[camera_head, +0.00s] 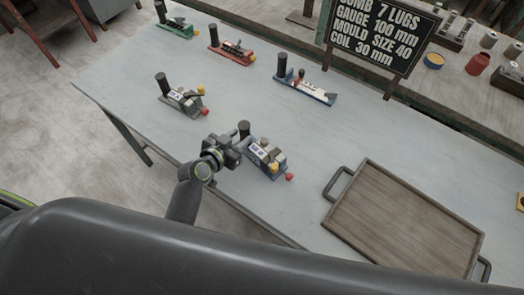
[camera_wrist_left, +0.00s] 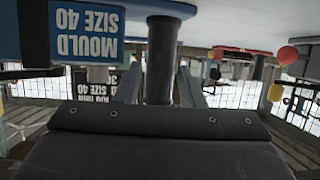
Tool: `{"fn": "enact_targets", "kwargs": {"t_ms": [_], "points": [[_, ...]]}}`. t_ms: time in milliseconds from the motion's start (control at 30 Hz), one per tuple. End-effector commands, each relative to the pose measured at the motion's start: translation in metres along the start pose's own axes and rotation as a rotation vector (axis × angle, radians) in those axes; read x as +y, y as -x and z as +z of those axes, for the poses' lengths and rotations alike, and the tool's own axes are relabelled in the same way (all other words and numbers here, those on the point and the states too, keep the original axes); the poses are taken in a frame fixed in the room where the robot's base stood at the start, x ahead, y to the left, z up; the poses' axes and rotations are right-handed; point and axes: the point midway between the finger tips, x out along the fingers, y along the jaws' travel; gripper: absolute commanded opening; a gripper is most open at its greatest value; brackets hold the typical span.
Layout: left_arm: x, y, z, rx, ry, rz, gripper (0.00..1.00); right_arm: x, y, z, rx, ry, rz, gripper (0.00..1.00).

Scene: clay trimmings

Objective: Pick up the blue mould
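The blue mould (camera_head: 279,160) stands on the table near its front edge, with a black upright handle (camera_head: 244,129), grey top parts and red and yellow knobs. My left gripper (camera_head: 233,147) is low beside its handle. In the left wrist view, which looks upside down, a dark round post (camera_wrist_left: 162,60) stands between the two grey fingers of my left gripper (camera_wrist_left: 160,88), with narrow gaps seeming to show at its sides. A blue "MOULD SIZE 40" label (camera_wrist_left: 86,32) is left of the post. My right gripper is not in view.
A grey mould (camera_head: 184,100) stands behind left; red (camera_head: 231,53), green (camera_head: 175,31) and blue-white (camera_head: 305,88) ones stand farther back. A wooden tray (camera_head: 405,218) with dark handles lies at right. A black sign (camera_head: 380,35) stands at the back. The table's middle is clear.

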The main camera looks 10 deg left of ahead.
Motion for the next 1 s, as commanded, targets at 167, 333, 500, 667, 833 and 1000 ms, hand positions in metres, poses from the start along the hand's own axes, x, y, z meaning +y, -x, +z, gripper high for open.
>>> {"fn": "enact_targets", "kwargs": {"t_ms": [167, 333, 500, 667, 833, 1000], "points": [[0.000, -0.024, -0.002, 0.001, 0.000, 0.001, 0.36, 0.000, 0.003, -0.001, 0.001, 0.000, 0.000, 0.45], [0.000, -0.035, -0.001, 0.000, 0.000, 0.001, 0.36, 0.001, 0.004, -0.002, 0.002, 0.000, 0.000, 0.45], [0.000, -0.036, 0.000, 0.000, -0.001, 0.000, 0.36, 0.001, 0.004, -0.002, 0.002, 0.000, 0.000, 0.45], [0.000, -0.036, 0.000, 0.000, -0.001, 0.000, 0.28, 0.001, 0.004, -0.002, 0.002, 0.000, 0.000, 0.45], [0.000, -0.036, 0.000, 0.000, 0.000, 0.000, 0.05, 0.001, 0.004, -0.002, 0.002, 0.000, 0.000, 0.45], [0.000, -0.036, -0.002, 0.004, 0.001, 0.000, 0.00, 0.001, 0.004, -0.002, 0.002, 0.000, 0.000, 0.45]]}}
